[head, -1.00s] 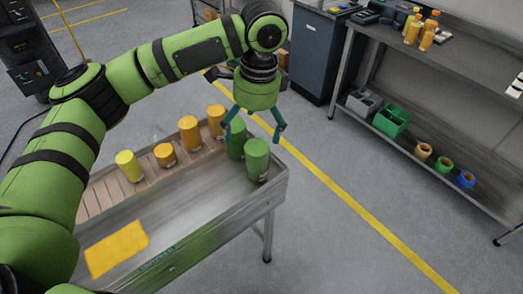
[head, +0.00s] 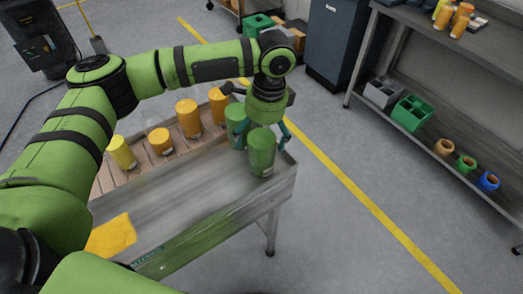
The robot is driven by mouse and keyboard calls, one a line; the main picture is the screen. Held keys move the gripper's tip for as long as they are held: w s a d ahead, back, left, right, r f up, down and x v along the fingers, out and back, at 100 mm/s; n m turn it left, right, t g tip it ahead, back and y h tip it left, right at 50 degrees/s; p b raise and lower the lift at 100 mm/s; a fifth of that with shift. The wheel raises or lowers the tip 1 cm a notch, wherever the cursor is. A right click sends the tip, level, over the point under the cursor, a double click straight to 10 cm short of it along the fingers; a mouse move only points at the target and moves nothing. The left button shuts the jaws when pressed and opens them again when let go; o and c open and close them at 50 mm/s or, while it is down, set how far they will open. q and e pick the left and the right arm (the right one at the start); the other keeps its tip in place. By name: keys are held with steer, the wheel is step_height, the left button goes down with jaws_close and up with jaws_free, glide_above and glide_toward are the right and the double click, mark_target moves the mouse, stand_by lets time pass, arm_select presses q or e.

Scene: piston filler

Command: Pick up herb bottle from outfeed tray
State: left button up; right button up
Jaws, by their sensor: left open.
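Two green herb bottles stand upright at the right end of the metal outfeed tray (head: 185,200). The nearer herb bottle (head: 262,154) shows almost whole; the farther herb bottle (head: 236,118) is partly hidden behind it and the gripper. My left gripper (head: 265,136) points down, open, with its teal fingers low at the nearer bottle, one to each side of it. I cannot tell whether the fingers touch it. My right gripper is not in view.
Orange bottles (head: 188,118) and a yellow bottle (head: 121,152) stand on the brown slatted strip along the tray's far side. A yellow sheet (head: 111,236) lies at the tray's near left. A shelf unit (head: 440,95) with small containers stands at the right. Floor between is clear.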

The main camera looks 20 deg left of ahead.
arm_select(q)
steer(key=shift+w+f, duration=0.15)
steer(key=shift+f, duration=0.15)
steer(key=shift+r, duration=0.1)
steer(key=c, duration=1.7)
steer(key=shift+c, duration=0.2)
steer(key=shift+r, duration=0.1)
